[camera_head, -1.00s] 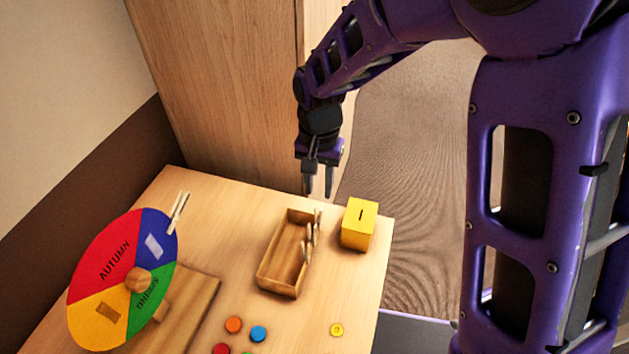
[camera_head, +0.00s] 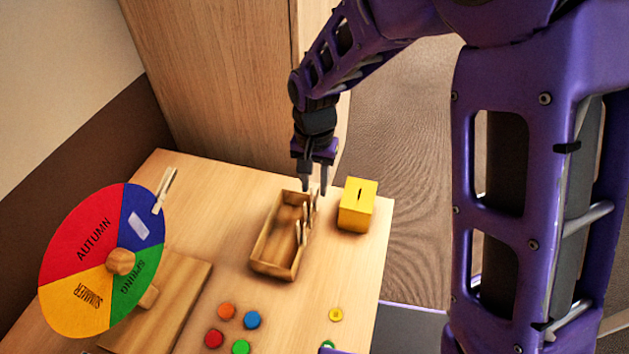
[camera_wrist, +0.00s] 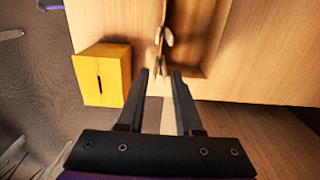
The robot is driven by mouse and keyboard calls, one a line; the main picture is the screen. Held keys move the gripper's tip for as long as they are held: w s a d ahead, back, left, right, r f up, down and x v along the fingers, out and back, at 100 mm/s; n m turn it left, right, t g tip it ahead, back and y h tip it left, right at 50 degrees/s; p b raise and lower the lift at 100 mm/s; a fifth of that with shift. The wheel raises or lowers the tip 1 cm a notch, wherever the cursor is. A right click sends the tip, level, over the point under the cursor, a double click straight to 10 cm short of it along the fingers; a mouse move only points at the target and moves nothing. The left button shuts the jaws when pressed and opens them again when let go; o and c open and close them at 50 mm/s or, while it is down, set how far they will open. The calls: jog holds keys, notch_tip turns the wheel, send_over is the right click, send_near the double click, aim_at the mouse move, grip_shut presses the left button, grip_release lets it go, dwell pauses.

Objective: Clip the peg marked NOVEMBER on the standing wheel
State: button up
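The standing wheel (camera_head: 85,235) is at the left of the table, with red AUTUMN, yellow SUMMER, green SPRING and blue sectors. One pale peg (camera_head: 164,189) is clipped on its rim at the blue sector. Several pegs (camera_head: 305,218) sit along the right wall of a wooden tray (camera_head: 258,251); their markings are too small to read. My gripper (camera_head: 315,187) hangs at the far end of the tray, near the farthest peg. In the wrist view its fingers (camera_wrist: 160,74) are apart and empty, with pegs (camera_wrist: 162,40) just beyond the tips.
A yellow box with a slot (camera_head: 357,205) stands right of the tray, close to my gripper. Several coloured discs (camera_head: 240,318) and a yellow token (camera_head: 336,314) lie at the front. A tall wooden cabinet (camera_head: 220,85) rises behind. The table between wheel and tray is mostly clear.

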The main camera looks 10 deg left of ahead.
grip_shut()
jog(key=shift+r+p, duration=1.85)
jog(key=shift+r, duration=0.7)
